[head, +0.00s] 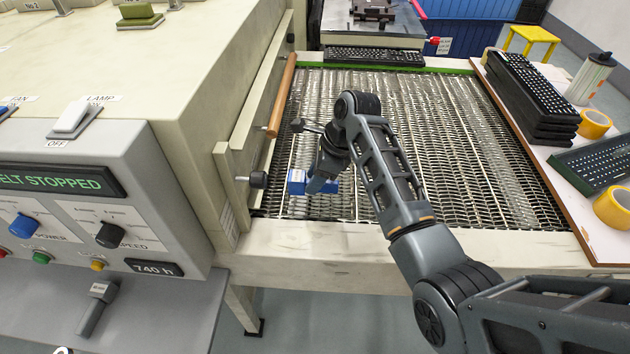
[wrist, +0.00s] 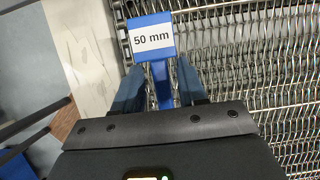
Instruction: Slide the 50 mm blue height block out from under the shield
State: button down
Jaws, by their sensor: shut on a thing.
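The blue height block (head: 296,182) shows a white label reading "50 mm" in the wrist view (wrist: 152,37). My gripper (head: 318,184) is shut on the block's narrow blue stem, which shows between the two fingers in the wrist view (wrist: 159,80). The block is over the mesh belt, to the right of the shield (head: 238,150), with a gap between them in the head view. I cannot tell whether the block touches the belt. The shield is a cream panel at the oven mouth, with a wooden bar (head: 282,95) and black knobs.
The wire mesh belt (head: 450,150) is mostly clear to the right. The control panel (head: 90,215) reads "BELT STOPPED".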

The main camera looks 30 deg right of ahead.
aim_at(306, 181)
jog(key=shift+r, duration=2)
jog(key=shift+s, duration=0.1)
